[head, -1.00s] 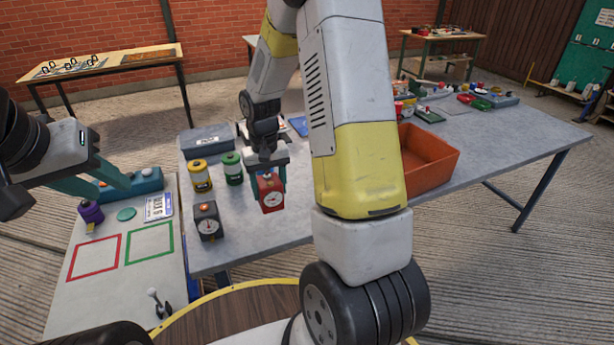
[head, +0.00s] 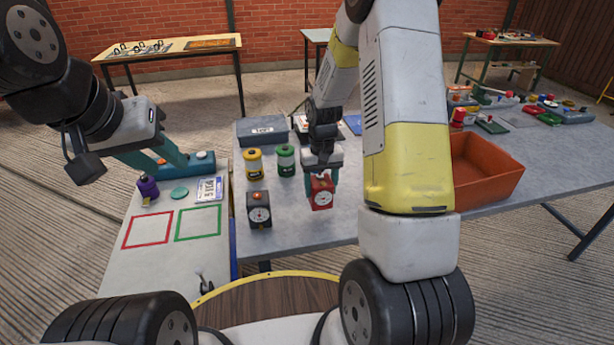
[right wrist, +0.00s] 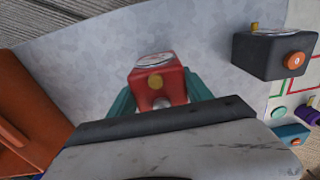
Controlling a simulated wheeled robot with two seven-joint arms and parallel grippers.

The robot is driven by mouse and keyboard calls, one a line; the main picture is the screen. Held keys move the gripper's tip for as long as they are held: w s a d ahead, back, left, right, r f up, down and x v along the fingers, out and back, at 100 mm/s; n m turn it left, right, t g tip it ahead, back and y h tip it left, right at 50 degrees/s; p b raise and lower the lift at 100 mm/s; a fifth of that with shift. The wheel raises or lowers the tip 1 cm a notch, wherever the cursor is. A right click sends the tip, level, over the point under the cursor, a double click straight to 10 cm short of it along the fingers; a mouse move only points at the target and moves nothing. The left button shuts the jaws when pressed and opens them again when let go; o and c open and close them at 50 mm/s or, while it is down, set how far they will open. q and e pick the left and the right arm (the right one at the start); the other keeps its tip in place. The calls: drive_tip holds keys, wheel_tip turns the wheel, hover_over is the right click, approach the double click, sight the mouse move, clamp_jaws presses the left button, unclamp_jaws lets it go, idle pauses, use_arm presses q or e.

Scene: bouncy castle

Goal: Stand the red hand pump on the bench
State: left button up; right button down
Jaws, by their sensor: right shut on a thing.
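The red hand pump (head: 321,194) is a boxy red body with a white dial on its front. My right gripper (head: 321,178) is shut on it from above, over the grey bench (head: 290,222). The pump looks upright and low over the bench top; I cannot tell whether its base touches. In the right wrist view the pump (right wrist: 158,80) sits between the teal fingers (right wrist: 160,95), its dial and a brass knob showing. My left gripper (head: 160,161) is open and empty, above the side table at the left.
A dark box with a dial (head: 259,210) stands left of the pump. Yellow (head: 254,165) and green (head: 286,160) cans stand behind. An orange bin (head: 485,180) is at the right. The side table (head: 150,270) has red and green outlined squares.

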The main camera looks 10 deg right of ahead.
drive_tip(key=shift+w+a+f, duration=0.1)
drive_tip(key=shift+w+a, duration=0.25)
drive_tip(key=shift+w, duration=0.25)
drive_tip(key=shift+w+a+f, duration=0.1)
drive_tip(key=shift+w+a, duration=0.2)
drive_tip(key=shift+w, duration=0.3)
drive_tip(key=shift+f, duration=1.6)
drive_tip(key=shift+f, duration=0.15)
drive_tip(key=shift+c, duration=2.2)
unclamp_jaws()
